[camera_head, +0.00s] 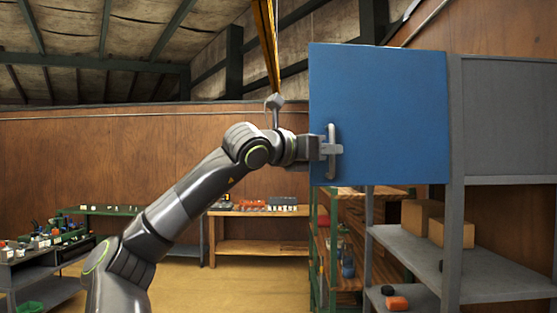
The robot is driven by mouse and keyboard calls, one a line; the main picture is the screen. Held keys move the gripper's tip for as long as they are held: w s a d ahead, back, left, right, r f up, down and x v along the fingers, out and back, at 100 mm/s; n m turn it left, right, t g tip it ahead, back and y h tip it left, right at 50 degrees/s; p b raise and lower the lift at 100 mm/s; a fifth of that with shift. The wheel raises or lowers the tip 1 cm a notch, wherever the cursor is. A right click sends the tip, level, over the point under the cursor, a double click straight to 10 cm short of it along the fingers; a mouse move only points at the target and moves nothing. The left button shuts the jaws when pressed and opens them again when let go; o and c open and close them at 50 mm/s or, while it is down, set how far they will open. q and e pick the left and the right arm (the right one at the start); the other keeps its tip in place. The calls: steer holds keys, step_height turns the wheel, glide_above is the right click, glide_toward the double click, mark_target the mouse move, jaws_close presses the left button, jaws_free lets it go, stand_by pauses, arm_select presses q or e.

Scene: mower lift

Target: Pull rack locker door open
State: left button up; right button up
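The blue locker door (385,110) fills the upper right-middle of the head view. Its left edge looks slightly nearer to me than its right edge, beside a grey rack post (455,130). A vertical grey bar handle (332,170) sits near the door's lower left. My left gripper (330,149) comes in from the left at the handle's middle, its fingers closed around the bar. The locker's inside is hidden behind the door. My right gripper is not in view.
Below the door are grey rack shelves (425,250) with cardboard boxes (453,232) and an orange item (397,303). A green-framed shelf (318,235) stands behind. A wooden bench (255,247) and a dark shelf (45,265) stand left. The middle floor is clear.

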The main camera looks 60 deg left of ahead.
arm_select(q)
steer(key=s+d+b, duration=0.1)
steer(key=s+b, duration=0.7)
steer(key=s, duration=0.6)
steer(key=shift+s+d, duration=0.3)
